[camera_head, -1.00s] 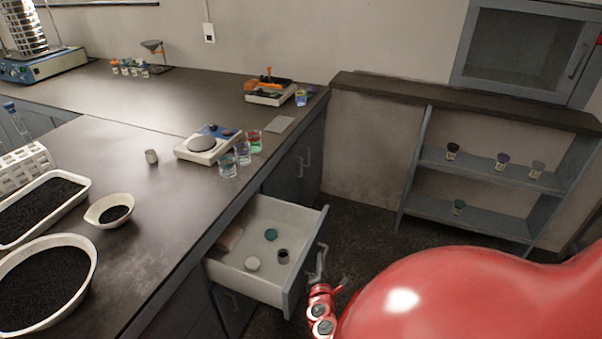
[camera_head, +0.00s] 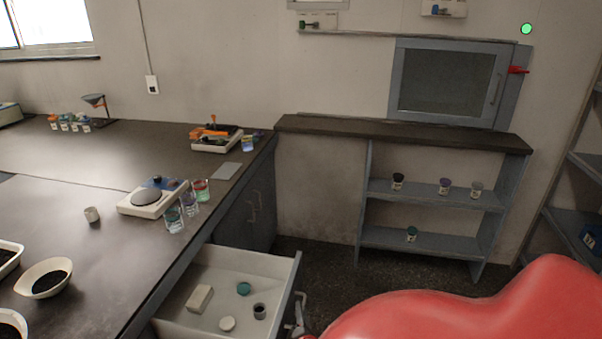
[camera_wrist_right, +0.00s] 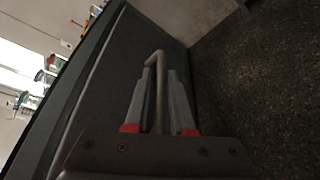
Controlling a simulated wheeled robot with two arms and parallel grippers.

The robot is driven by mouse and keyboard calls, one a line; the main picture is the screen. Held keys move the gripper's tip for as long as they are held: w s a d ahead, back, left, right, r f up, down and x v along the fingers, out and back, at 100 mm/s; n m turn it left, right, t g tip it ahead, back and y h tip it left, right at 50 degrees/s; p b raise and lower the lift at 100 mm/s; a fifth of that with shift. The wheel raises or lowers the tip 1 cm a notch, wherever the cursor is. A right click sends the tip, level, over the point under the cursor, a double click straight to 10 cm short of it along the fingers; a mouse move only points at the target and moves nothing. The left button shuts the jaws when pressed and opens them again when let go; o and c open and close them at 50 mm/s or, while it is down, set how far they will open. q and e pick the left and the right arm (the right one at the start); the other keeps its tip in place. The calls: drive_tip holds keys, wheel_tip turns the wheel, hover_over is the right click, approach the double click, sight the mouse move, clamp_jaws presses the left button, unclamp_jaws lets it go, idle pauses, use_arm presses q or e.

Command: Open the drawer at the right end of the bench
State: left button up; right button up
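The drawer (camera_head: 281,264) at the right end of the bench stands pulled out, at the bottom middle of the head view. It holds a beige block (camera_head: 199,298), a teal lid (camera_head: 244,288), a white disc (camera_head: 227,323) and a small grey cup (camera_head: 259,311). In the right wrist view, a bar handle (camera_wrist_right: 159,92) on a dark front lies between the two fingers of my right gripper (camera_wrist_right: 161,85). The fingers look open, with gaps beside the bar. In the head view that gripper is mostly hidden by my red arm. My left gripper is out of view.
The bench top (camera_head: 105,165) carries a hot plate (camera_head: 152,198), glass beakers (camera_head: 175,220) and white bowls (camera_head: 43,278). A low shelf unit (camera_head: 430,240) with small cups stands against the back wall. Dark floor (camera_head: 345,285) is free between drawer and shelf.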

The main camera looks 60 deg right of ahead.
drive_tip(key=shift+o, duration=1.2)
drive_tip(key=shift+a, duration=0.1)
drive_tip(key=v, duration=1.7)
drive_tip(key=shift+s, duration=0.15)
